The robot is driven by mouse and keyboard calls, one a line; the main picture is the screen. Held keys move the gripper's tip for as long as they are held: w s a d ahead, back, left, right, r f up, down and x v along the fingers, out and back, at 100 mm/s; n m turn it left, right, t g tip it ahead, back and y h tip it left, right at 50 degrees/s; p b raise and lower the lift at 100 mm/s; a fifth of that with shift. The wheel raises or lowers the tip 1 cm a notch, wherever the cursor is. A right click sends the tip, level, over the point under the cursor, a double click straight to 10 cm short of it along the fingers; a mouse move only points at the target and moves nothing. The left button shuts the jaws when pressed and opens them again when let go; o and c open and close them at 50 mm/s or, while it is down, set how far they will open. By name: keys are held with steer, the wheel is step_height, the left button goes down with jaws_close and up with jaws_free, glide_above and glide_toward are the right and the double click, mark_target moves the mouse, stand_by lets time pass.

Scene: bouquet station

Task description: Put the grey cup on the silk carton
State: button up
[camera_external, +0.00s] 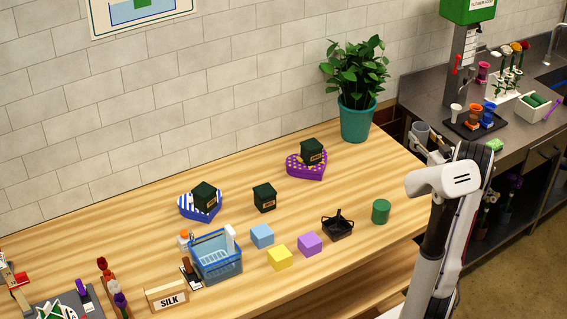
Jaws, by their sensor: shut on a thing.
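The grey cup (420,131) is at the right, by the near corner of the dark counter. My gripper (429,143) is at the cup, partly hidden behind my arm, and is shut on it. The fingertips are small and hard to make out. The silk carton (154,302), a tan box with a white "SILK" label, stands on the wooden table at the lower left, far from my gripper. Its top looks clear.
A blue basket (217,259), blue, yellow (280,258) and purple blocks, a black basket (338,226) and a green cylinder (381,211) stand along the table. A potted plant (356,120) rises at the back. Flowers (120,301) stand left of the carton.

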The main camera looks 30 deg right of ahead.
steer(key=w+a+n+y, duration=0.2)
steer(key=w+a+y, duration=0.3)
steer(key=a, duration=0.5)
steer(key=w+a+n+g+y, duration=0.1)
steer(key=w+a+n+y, duration=0.15)
steer(key=w+a, duration=0.6)
steer(key=w+a+n+y, duration=0.3)
steer(key=w+a, duration=0.1)
steer(key=a, duration=0.8)
steer(key=w+a+n+g+y, duration=0.2)
steer(key=a+y, duration=0.2)
steer(key=a, duration=1)
steer(key=s+a+n+g+y, duration=0.2)
steer(key=a+g, duration=0.1)
steer(key=a, duration=1)
steer(key=s+a+n+g+y, duration=0.2)
steer(key=s+a+n+y, duration=0.1)
steer(key=a, duration=0.9)
steer(key=s+a+n+g+y, duration=0.1)
steer(key=s+a+n+g, duration=0.15)
steer(key=s+a, duration=0.55)
steer(key=s+a+n+g+y, duration=0.1)
steer(key=s+a+g, duration=0.25)
steer(key=a, duration=0.85)
steer(key=f, duration=0.5)
steer(key=shift+s+f, duration=0.15)
steer(key=shift+s, duration=0.2)
steer(key=shift+f, duration=0.1)
steer(key=shift+f, duration=3)
